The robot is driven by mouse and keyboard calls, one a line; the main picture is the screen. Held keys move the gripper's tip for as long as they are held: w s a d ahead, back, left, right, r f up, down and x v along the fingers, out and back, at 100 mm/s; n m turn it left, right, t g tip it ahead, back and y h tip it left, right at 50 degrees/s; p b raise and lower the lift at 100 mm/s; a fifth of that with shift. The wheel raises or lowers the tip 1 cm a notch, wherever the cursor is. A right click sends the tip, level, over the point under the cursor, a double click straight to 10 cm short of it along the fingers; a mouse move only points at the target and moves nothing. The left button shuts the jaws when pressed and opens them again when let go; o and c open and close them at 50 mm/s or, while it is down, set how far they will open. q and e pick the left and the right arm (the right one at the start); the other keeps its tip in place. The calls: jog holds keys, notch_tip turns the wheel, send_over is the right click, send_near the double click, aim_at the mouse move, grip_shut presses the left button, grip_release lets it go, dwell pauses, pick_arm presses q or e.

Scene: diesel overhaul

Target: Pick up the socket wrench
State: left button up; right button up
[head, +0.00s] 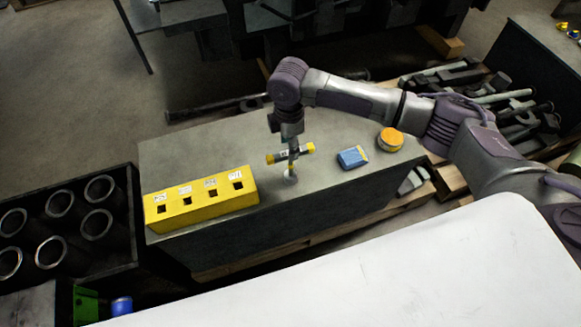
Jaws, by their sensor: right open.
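The socket wrench (308,148) appears to be the T-shaped tool with a dark crossbar and yellow ends. My right gripper (291,142) points down directly over the middle of the crossbar. It is open, and its fingers are small and dark here. I cannot tell whether they straddle the bar or stay just above it. My left gripper is not in view.
On the grey bench (205,150) stand a yellow block (200,206) with square holes, a blue box (352,157) and a yellow round tin (390,139). A dark crate (128,215) of cylinder sleeves is at left. Metal rods lie on pallets at right.

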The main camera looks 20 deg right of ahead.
aim_at(290, 167)
notch_tip(290, 167, down, 5)
jog(key=shift+d+f, duration=0.15)
grip_shut()
dwell(0.4)
